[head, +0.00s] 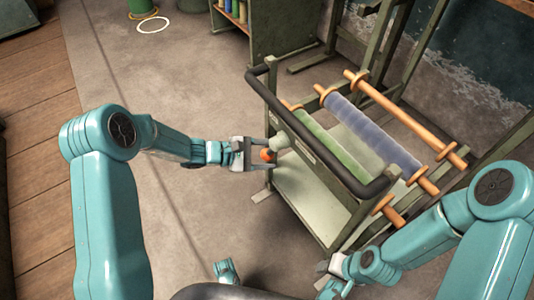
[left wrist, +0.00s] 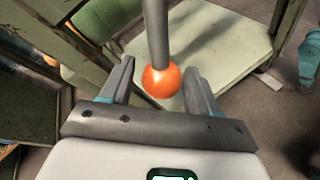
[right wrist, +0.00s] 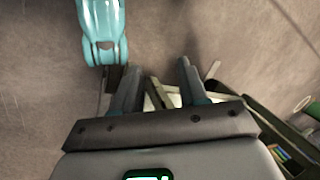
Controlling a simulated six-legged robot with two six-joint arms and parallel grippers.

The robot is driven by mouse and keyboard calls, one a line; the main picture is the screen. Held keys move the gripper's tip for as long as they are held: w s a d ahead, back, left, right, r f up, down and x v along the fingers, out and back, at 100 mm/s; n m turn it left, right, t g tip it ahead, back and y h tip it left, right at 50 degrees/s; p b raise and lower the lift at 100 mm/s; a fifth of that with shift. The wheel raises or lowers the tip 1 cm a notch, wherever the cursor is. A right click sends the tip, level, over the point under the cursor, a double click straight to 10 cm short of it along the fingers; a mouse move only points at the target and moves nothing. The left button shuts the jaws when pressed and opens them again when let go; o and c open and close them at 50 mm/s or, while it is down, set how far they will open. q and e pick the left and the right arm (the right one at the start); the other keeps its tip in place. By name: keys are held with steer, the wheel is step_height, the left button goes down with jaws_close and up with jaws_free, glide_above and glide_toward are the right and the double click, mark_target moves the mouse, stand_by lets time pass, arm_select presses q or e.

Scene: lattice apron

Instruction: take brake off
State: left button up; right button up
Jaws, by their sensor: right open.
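An orange ball knob (head: 267,155) sits at the near left side of a green cart (head: 318,190). In the left wrist view the knob (left wrist: 162,79) is on the end of a grey rod (left wrist: 157,35), which looks like the brake lever. My left gripper (head: 258,153) is open at the knob. Its two fingers (left wrist: 160,82) stand on either side of the knob, with a visible gap to each. My right gripper (head: 328,280) is low at the cart's near right end. In the right wrist view its fingers (right wrist: 155,75) are apart with nothing clearly held between them.
The cart has a black handrail (head: 310,140) and carries rolls, one green (head: 335,140) and one blue-grey (head: 372,130), on orange rods. A green shelf unit (head: 270,30) and a white floor ring (head: 153,25) are at the back. Floor left of the cart is clear.

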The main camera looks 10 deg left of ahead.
arm_select(q)
steer(key=p+v, duration=0.4)
steer(key=v, duration=1.2)
steer(key=shift+a+p, duration=0.2)
steer(key=shift+p, duration=0.15)
